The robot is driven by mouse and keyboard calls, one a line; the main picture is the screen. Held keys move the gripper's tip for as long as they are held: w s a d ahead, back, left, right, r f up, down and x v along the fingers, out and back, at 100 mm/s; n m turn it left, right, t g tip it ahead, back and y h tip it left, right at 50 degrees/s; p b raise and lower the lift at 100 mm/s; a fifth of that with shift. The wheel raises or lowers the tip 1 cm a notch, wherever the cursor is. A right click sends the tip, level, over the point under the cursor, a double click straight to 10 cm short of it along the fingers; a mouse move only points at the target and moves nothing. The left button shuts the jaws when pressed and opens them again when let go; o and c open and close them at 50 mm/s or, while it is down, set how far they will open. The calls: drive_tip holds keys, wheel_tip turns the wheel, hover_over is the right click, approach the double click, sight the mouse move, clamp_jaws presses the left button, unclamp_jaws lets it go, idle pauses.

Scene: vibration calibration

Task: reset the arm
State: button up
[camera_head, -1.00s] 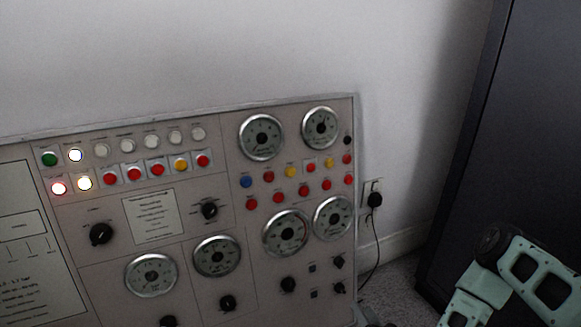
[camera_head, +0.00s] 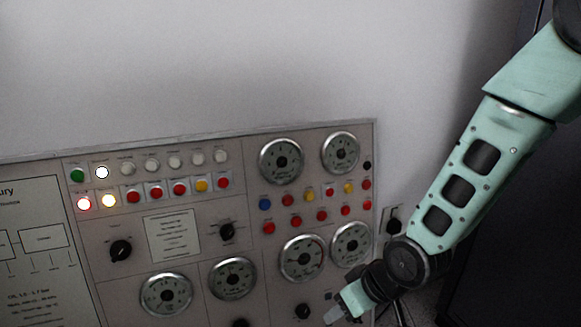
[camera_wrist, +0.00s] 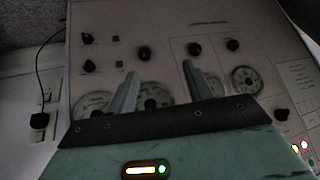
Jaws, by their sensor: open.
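My arm, pale green with dark joints, reaches down from the upper right in the head view. Its wrist end is at the lower right corner of the control panel (camera_head: 200,215). In the wrist view my gripper (camera_wrist: 160,80) shows two grey fingers set apart, with nothing between them. Behind the fingers is the panel (camera_wrist: 190,25), turned upside down, with its dials and black knobs.
The panel carries several round gauges (camera_head: 282,161), coloured buttons and lit lamps (camera_head: 84,204). A wall socket with a black plug (camera_head: 393,222) is right of the panel, partly behind my arm. A dark cabinet (camera_head: 520,240) stands at the right. The wall above is bare.

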drive_tip(key=s+d+r+n+g+h, duration=0.1)
drive_tip(key=s+d+r+g+h, duration=0.1)
drive_tip(key=s+r, duration=0.65)
drive_tip(key=s+d+r+g+h, duration=0.15)
drive_tip(key=s+r, duration=0.35)
drive_tip(key=s, duration=0.6)
wheel_tip(320, 180, up, 36)
drive_tip(key=p, duration=3.6)
drive_tip(key=shift+w, duration=0.2)
drive_tip(key=shift+f, duration=0.1)
